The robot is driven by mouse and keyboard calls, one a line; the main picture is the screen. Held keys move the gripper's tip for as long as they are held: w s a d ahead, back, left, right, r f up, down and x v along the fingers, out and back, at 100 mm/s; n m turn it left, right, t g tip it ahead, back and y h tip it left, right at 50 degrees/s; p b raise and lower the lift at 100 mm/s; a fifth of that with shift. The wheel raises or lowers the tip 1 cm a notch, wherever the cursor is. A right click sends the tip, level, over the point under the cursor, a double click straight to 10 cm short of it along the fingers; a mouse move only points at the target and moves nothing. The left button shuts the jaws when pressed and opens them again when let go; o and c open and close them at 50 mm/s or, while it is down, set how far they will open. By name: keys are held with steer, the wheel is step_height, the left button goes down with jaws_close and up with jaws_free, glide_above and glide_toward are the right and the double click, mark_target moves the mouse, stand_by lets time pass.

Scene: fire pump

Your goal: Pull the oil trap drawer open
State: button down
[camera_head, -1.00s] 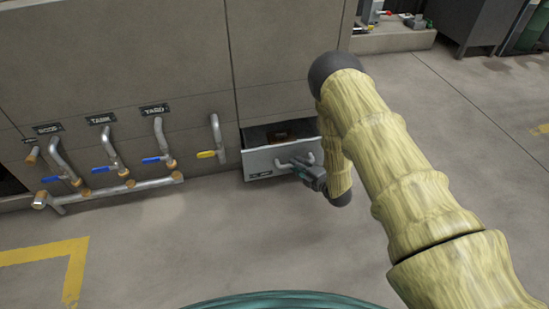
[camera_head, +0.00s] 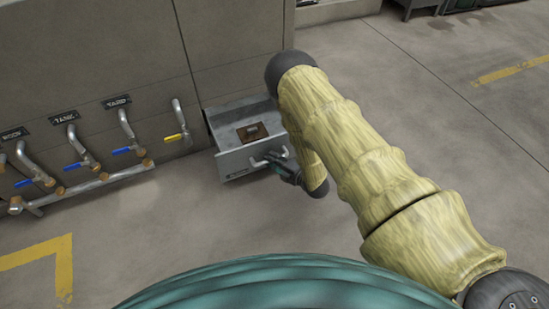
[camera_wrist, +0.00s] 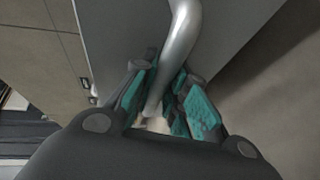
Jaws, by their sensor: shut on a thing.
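The oil trap drawer (camera_head: 236,161) is a grey metal drawer low in the wall cabinet. It stands well out from the cabinet face, and its inside shows from above. A brown block with a small grey piece on top (camera_head: 252,132) is inside it. The drawer's bar handle (camera_head: 270,158) is on its front; in the wrist view the curved metal handle (camera_wrist: 182,45) runs down between the fingers. My gripper (camera_head: 284,168) is shut on this handle at the drawer front. Its teal finger pads show in the wrist view (camera_wrist: 165,105), one on each side of the bar.
Pipes with blue-handled valves (camera_head: 85,164) and one yellow-handled valve (camera_head: 174,137) stick out of the wall left of the drawer. The concrete floor (camera_head: 170,225) in front is clear, with yellow floor marking (camera_head: 62,262) at the left.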

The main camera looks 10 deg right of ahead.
steer(key=c, duration=1.4)
jaws_free()
steer(key=v, duration=1.2)
steer(key=shift+f, duration=0.1)
